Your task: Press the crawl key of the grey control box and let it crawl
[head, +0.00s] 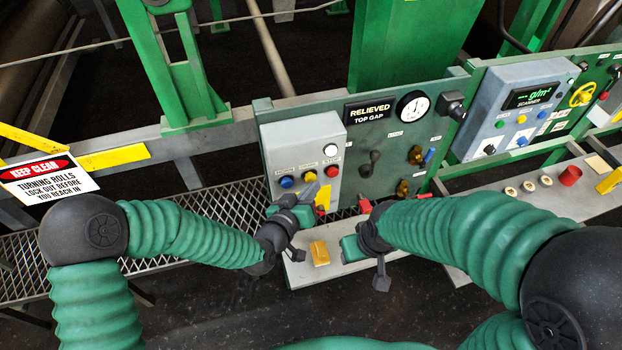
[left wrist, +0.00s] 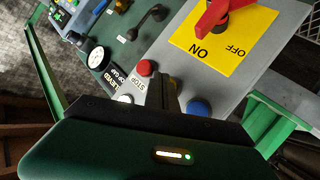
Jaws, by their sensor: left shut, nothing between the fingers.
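The grey control box (head: 303,143) is on the green panel in the middle of the head view. It has a white lamp (head: 331,150) above a row of blue (head: 286,181), yellow (head: 310,177) and red (head: 332,171) keys. The middle yellow key looks like the crawl key; its label is too small to read surely. My left gripper (head: 312,189) is shut and empty, its tips just below that key. Contact cannot be told. My right gripper (head: 352,248) is low, over the ledge; its fingers are unclear.
A red switch (left wrist: 212,16) on a yellow ON/OFF plate (left wrist: 235,43) lies below the keys. A gauge (head: 413,107) and knobs are to the right. A yellow block (head: 319,253) is on the ledge. A KEEP CLEAR sign (head: 47,179) hangs left.

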